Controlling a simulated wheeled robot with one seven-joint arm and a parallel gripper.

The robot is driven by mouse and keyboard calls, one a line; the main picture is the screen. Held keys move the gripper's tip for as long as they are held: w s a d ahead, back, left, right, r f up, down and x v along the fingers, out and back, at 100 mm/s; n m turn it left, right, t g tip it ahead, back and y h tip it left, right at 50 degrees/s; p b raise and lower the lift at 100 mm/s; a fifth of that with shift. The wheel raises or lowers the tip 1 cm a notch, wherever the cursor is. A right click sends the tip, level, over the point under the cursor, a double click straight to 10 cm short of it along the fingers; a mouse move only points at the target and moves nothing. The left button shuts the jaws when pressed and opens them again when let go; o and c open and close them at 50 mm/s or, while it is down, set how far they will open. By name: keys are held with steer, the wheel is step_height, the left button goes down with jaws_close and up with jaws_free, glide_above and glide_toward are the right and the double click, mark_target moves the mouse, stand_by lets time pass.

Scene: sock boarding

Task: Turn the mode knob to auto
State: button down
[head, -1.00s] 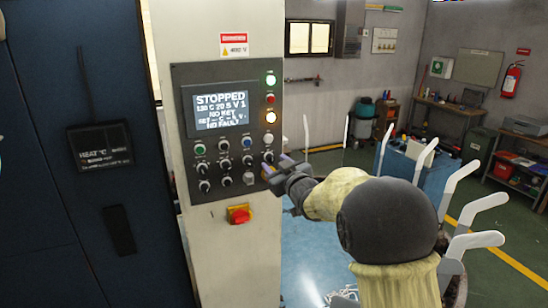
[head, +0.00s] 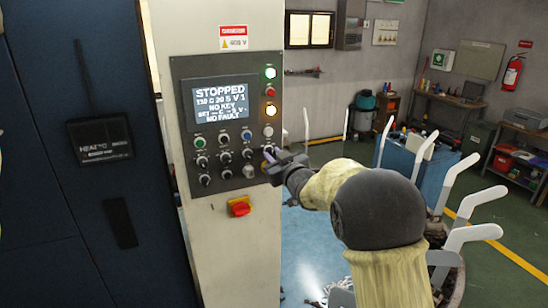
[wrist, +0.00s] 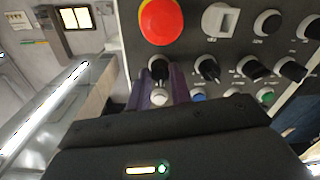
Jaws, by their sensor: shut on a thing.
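The grey control panel (head: 232,160) on the white cabinet has a screen reading STOPPED, NO KEY and NO FAULT. My gripper (head: 268,154) is at the panel's right edge, over the right end of the knob rows. In the wrist view, the purple fingers of my gripper (wrist: 160,82) are on either side of a black knob (wrist: 158,65) and shut on it. A white button (wrist: 159,97) shows between the fingers. The knob's label and pointer position cannot be read, so I cannot confirm that it is the mode knob.
Neighbouring black knobs (wrist: 207,68) sit close beside the fingers. A red emergency button (wrist: 161,20) and a silver key switch (wrist: 220,19) are near.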

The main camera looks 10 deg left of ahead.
steer(key=shift+f+m, duration=0.1)
steer(key=shift+m, duration=0.2)
steer(key=m+b, duration=0.2)
steer(key=shift+f+m, duration=0.1)
steer(key=shift+m, duration=0.3)
steer(key=m+b, duration=0.2)
steer(key=m, duration=0.3)
steer(key=shift+m+b, duration=0.3)
steer(key=c, duration=1.3)
jaws_free()
steer(key=shift+o, duration=0.2)
steer(key=shift+s, duration=0.1)
